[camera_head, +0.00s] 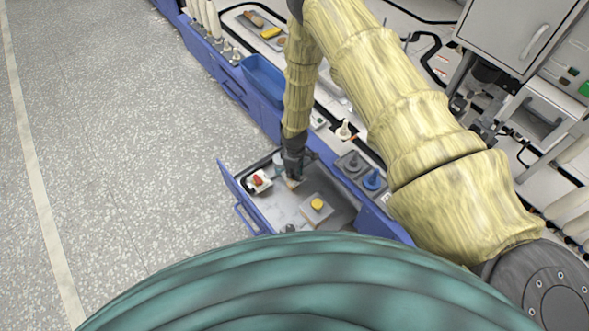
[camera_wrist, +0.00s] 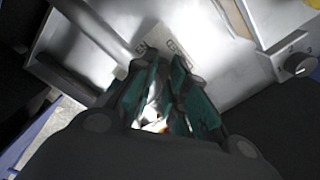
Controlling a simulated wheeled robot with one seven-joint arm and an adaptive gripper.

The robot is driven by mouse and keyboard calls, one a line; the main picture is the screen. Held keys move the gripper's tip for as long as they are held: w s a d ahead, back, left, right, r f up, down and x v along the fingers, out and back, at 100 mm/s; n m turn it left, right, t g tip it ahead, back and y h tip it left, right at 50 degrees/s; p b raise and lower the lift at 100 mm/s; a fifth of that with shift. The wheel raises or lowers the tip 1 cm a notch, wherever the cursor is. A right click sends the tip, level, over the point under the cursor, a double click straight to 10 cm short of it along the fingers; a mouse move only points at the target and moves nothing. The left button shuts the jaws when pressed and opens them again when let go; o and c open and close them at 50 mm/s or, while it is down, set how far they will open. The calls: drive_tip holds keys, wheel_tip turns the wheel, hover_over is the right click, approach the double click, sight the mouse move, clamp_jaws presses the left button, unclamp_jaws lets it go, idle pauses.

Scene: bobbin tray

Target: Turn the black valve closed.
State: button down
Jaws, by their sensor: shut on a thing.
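My gripper (camera_head: 293,176) points down into the open blue drawer (camera_head: 240,205). In the wrist view its two dark green fingers (camera_wrist: 168,100) are close together, shut on a small pale thing (camera_wrist: 155,112) that they mostly hide. A pale bit also shows at the fingertips in the head view (camera_head: 293,184). A round dark knob (camera_wrist: 298,64) shows at the right of the wrist view, apart from the fingers. I cannot tell for sure which part is the black valve.
The drawer also holds a grey block with a yellow knob (camera_head: 317,204) and a white block with a red knob (camera_head: 258,179). A blue bin (camera_head: 263,80) is behind. Open floor lies left.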

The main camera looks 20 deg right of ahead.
drive_tip(key=m+p, duration=0.2)
drive_tip(key=m, duration=0.4)
drive_tip(key=shift+s+a, duration=0.1)
drive_tip(key=shift+a, duration=0.05)
idle(0.4)
drive_tip(key=c, duration=1.4)
unclamp_jaws()
drive_tip(key=shift+c, duration=0.2)
wheel_tip(320, 180, up, 12)
